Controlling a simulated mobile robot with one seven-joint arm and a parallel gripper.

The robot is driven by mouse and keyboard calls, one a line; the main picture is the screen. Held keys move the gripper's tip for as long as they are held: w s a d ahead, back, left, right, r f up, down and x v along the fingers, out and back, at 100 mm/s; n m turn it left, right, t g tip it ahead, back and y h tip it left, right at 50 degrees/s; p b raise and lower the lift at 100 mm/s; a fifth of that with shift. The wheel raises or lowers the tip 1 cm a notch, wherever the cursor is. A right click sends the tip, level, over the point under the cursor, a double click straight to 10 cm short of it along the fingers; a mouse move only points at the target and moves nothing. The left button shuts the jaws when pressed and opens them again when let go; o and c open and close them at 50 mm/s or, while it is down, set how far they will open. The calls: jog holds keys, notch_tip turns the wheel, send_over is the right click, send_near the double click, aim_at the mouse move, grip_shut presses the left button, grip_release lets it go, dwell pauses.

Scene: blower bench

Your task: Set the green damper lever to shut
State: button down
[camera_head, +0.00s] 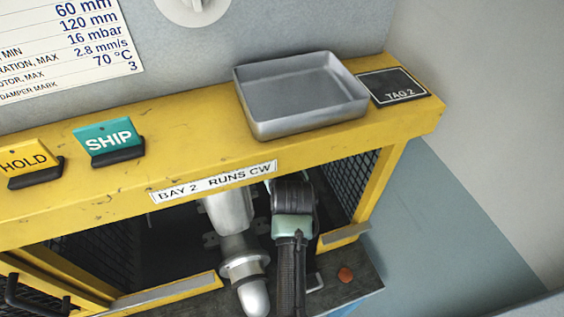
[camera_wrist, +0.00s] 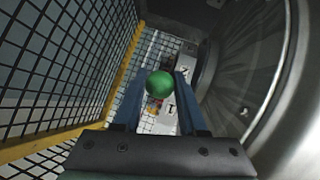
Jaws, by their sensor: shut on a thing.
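The damper lever's round green knob (camera_wrist: 159,84) is in the middle of the wrist view. My gripper (camera_wrist: 160,94) has its two blue fingers on either side of the knob and is shut on it. The lever's shaft is hidden behind the knob. A white plate (camera_wrist: 168,117) with dark numerals, a 1 and a 2 among them, lies behind it. I cannot read which mark the lever stands at. In the head view my arm reaches into the bay under the yellow beam, and the knob and my fingers are hidden.
In the wrist view, black mesh (camera_wrist: 60,60) with a yellow edge stands close on the left, and a large round metal housing (camera_wrist: 262,75) close on the right. In the head view, a grey tray (camera_head: 300,95) and a TAG 2 plate (camera_head: 393,86) lie on the yellow beam (camera_head: 190,122).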

jog(key=shift+w+r, duration=0.15)
jog(key=shift+r, duration=0.4)
jog(key=shift+w+r, duration=0.15)
jog(key=shift+r, duration=0.35)
jog(key=shift+c, duration=2.4)
grip_release()
jog(key=shift+f, duration=0.1)
jog(key=shift+s+f, duration=0.1)
jog(key=shift+s, duration=0.1)
jog(key=shift+s+r, duration=0.4)
jog(key=shift+s, duration=0.1)
jog(key=b+v, duration=0.1)
jog(key=v, duration=0.5)
